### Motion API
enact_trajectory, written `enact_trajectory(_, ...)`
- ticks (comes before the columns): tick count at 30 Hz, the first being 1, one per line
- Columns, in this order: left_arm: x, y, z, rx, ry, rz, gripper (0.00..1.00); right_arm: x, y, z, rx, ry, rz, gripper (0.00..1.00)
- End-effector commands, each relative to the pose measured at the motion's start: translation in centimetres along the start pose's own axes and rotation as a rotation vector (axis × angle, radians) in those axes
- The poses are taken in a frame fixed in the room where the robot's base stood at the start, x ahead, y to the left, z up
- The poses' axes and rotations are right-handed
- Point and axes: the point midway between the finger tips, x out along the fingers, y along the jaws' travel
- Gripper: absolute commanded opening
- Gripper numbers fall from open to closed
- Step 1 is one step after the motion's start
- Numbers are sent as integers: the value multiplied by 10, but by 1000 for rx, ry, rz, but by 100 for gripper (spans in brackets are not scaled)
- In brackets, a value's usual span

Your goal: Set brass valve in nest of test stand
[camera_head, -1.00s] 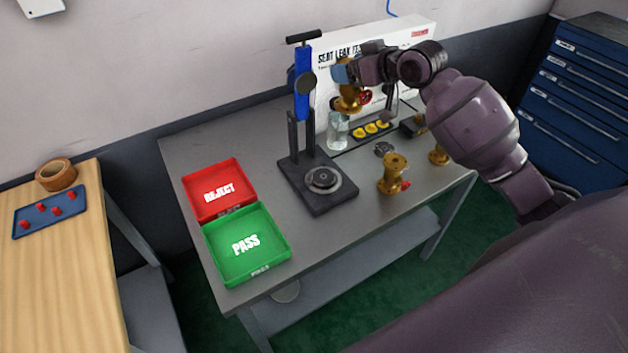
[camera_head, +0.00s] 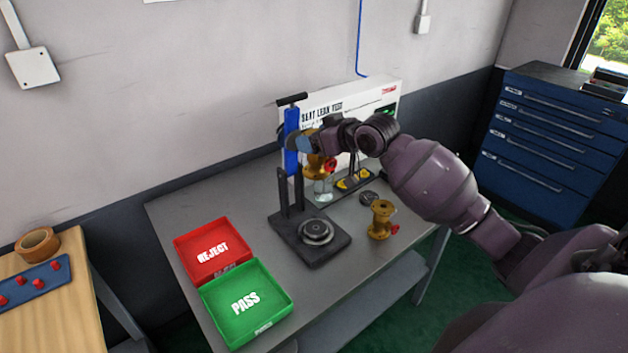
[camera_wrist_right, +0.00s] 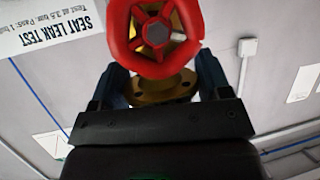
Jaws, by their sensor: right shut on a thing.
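My right gripper (camera_head: 308,141) is shut on a brass valve (camera_head: 316,165) and holds it in the air beside the blue column of the test stand (camera_head: 291,140). In the right wrist view the valve's red handwheel (camera_wrist_right: 155,35) faces the camera, with its brass flange (camera_wrist_right: 160,88) between the fingers. The stand's round grey nest (camera_head: 316,232) sits empty on the dark base plate, below and in front of the held valve. A second brass valve (camera_head: 381,220) with a red handwheel stands on the bench right of the stand. My left gripper is not in view.
A red REJECT tray (camera_head: 213,250) and a green PASS tray (camera_head: 246,303) lie on the grey bench left of the stand. The white SEAT LEAK TEST board (camera_head: 375,105) stands at the back.

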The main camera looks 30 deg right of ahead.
Motion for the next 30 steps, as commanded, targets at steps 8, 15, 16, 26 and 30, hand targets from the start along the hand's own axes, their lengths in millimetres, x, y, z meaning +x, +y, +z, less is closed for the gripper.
enact_trajectory(8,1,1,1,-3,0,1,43,19,0,46,2,4,1,7)
enact_trajectory(15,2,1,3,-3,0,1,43,36,0,86,3,3,0,7)
enact_trajectory(16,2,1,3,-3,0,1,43,38,0,91,3,3,0,7)
enact_trajectory(26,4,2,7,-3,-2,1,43,54,0,128,-1,5,0,7)
enact_trajectory(30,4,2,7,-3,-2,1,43,55,0,132,0,6,0,7)
